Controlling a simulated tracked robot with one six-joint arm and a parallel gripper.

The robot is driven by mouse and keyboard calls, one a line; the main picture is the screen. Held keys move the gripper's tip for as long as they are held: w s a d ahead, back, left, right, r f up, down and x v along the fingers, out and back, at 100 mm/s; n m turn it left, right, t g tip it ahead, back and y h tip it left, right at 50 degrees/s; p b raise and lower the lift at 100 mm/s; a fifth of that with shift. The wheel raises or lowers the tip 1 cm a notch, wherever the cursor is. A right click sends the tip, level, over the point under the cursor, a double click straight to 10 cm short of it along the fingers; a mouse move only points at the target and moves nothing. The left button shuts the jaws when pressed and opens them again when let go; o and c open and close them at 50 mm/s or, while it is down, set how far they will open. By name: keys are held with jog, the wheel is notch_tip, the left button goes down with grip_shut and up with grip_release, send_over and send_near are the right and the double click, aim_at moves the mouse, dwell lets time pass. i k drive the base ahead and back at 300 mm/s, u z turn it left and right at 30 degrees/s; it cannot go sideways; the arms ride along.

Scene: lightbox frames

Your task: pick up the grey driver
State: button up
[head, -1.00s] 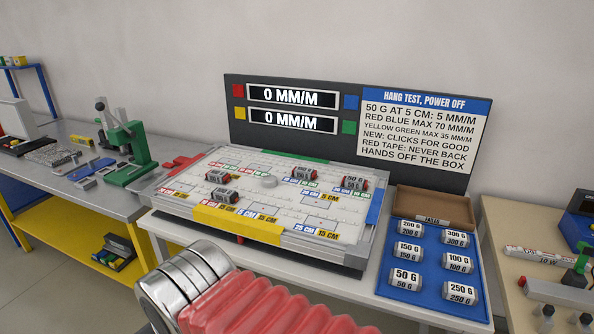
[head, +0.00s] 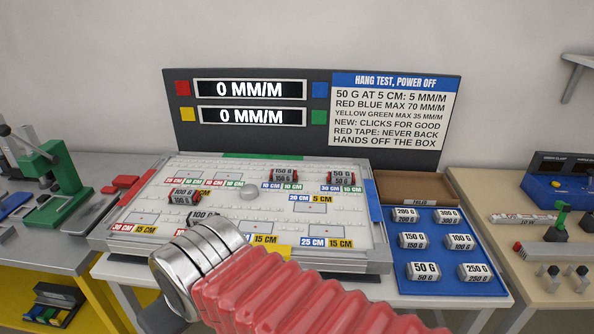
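I cannot pick out anything that is surely the grey driver. A long grey bar with a red left end (head: 556,256) lies on the wooden bench at the right; whether it is a driver I cannot tell. My arm, with red bellows and a silver ringed joint, rises from the bottom of the head view and covers the front of the test board. My gripper and its fingertips do not show.
The wooden bench (head: 490,185) carries a red-and-white tube (head: 523,218). A green press (head: 60,185) stands left.

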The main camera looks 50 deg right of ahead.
aim_at(277, 174)
jog(key=z, duration=0.55)
jog(key=i, duration=0.85)
jog(key=z, duration=0.45)
